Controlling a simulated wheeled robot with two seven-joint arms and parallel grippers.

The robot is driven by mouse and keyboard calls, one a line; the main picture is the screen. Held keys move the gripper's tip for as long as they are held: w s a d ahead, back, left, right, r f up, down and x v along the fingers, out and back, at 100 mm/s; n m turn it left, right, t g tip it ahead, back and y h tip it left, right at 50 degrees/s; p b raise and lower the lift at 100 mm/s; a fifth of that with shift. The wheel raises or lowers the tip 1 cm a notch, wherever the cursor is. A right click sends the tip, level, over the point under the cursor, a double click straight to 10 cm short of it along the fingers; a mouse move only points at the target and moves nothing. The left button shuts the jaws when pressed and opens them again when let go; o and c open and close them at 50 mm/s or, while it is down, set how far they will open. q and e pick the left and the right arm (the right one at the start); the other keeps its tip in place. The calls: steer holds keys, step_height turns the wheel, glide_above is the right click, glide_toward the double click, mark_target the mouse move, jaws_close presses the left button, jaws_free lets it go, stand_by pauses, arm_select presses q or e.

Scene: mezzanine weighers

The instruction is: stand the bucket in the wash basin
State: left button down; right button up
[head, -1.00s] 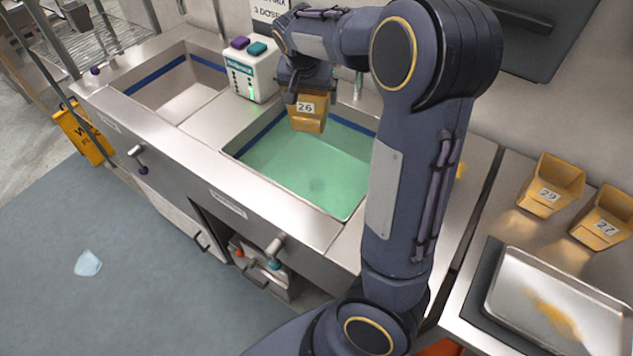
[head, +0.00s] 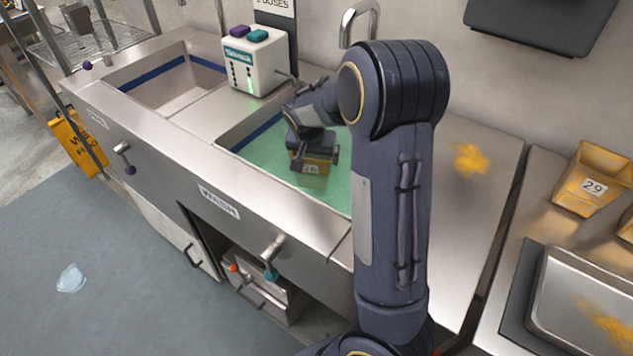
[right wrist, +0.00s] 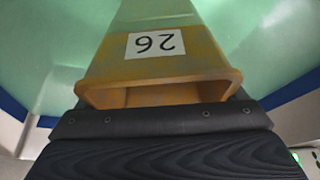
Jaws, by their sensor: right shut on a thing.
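The yellow bucket labelled 26 (head: 313,168) is low inside the wash basin (head: 252,173), which holds green liquid. My right gripper (head: 313,152) is shut on the bucket near its rim. In the right wrist view the bucket (right wrist: 155,70) hangs from the jaw, and its lower part looks tinted green, as if under the liquid. I cannot tell whether its base touches the basin floor. My arm hides the basin's right end. My left gripper is not in view.
A white dispenser (head: 255,62) with purple and teal buttons stands behind the basin. An empty basin (head: 172,90) lies to the left. Bucket 29 (head: 591,182) and a metal tray (head: 560,300) stand at the right. Yellow powder (head: 470,158) lies on the counter.

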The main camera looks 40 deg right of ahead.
step_height(320, 180, down, 6)
steer(key=shift+f, duration=0.2)
steer(key=shift+r, duration=0.1)
steer(key=shift+b, duration=0.3)
